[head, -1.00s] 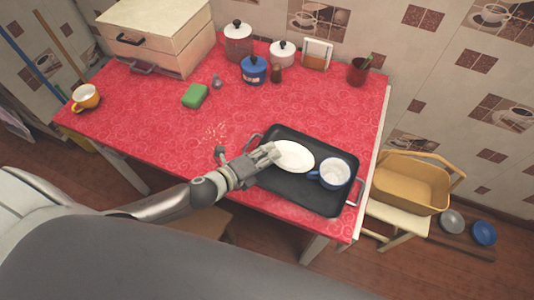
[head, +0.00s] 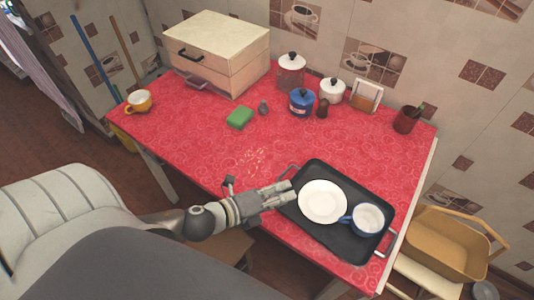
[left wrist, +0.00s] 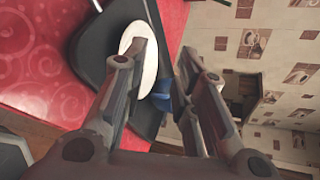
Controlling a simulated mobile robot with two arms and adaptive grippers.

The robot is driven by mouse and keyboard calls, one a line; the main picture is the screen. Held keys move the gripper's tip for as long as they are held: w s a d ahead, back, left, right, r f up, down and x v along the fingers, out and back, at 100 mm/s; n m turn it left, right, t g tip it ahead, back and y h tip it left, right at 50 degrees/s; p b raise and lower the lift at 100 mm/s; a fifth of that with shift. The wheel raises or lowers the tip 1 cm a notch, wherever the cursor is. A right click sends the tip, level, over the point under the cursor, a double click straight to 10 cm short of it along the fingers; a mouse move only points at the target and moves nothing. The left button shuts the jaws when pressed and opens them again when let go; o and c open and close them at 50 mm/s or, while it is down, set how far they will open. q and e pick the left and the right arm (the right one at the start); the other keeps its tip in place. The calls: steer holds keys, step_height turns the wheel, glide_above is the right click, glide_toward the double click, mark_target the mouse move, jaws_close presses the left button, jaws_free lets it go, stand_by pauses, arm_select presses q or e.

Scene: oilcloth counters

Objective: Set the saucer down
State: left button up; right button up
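The white saucer (head: 322,202) lies on the black tray (head: 347,247), looking flat, in the head view. The blue and white mug (head: 367,219) stands beside it toward the tray's right end. My left gripper (head: 288,190) is at the tray's left side, fingertips close to the saucer's left rim. In the left wrist view its fingers are spread with a clear gap between them. One finger overlaps the saucer (left wrist: 149,72) there; whether it touches cannot be told. My right gripper is not in view.
A yellow basket (head: 446,243) is right of the counter. The counter left of the tray is mostly clear.

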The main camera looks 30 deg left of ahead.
arm_select(q)
steer(key=shift+b+v, duration=0.3)
steer(key=shift+v, duration=1.8)
